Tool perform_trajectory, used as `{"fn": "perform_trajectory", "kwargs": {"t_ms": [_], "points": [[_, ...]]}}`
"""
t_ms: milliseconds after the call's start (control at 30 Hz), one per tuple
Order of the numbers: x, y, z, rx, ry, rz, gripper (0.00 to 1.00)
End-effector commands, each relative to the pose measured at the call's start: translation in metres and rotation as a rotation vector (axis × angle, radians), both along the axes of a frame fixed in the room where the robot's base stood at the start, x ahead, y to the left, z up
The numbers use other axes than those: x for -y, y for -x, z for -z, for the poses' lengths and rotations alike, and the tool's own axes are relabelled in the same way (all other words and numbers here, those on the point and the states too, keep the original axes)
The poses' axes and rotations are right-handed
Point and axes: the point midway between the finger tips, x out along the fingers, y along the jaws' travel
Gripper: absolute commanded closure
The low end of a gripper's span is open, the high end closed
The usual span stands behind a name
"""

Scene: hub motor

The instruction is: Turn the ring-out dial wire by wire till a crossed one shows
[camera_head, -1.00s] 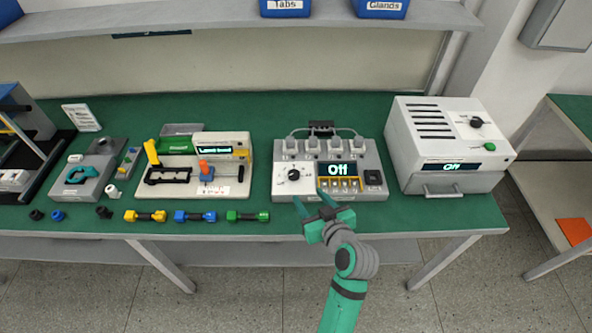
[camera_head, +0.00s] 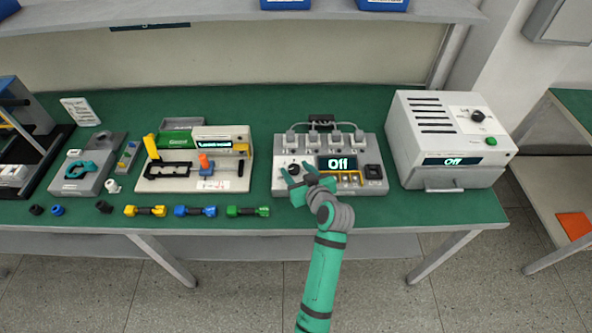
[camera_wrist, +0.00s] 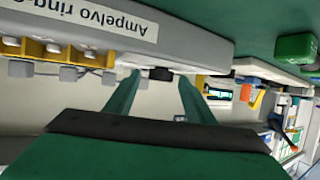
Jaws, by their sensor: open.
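The ring-out tester (camera_head: 277,184) is a grey box on the green bench, with an "Off" screen (camera_head: 338,164) and a black dial (camera_head: 294,169) on its left. Several grey plugs with cables stand along its back. My gripper (camera_head: 297,175) is at the tester's front left, open, its two green fingertips either side of the dial in the picture. In the wrist view, a dark knob (camera_wrist: 160,73), apparently the dial, shows between the open fingers (camera_wrist: 160,80). Whether either finger touches it, I cannot tell. The dial's markings are not readable.
A white oven-like box (camera_head: 445,140) stands close on the right, also showing "Off". A cream fixture (camera_head: 160,184) with an orange-topped lever is to the left. Yellow, blue and green connectors (camera_head: 247,211) lie along the front edge. Bench at the right front corner is clear.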

Motion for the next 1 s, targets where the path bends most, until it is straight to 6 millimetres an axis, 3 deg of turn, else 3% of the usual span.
{"fn": "perform_trajectory", "kwargs": {"t_ms": [300,500,1000], "points": [[-0.0024,-0.0023,0.0014,-0.001,0.001,-0.001,0.51],[-0.0022,-0.0023,0.0012,0.0,0.001,-0.001,0.92],[-0.005,-0.001,0.0013,0.001,0.002,0.097,0.92]]}}
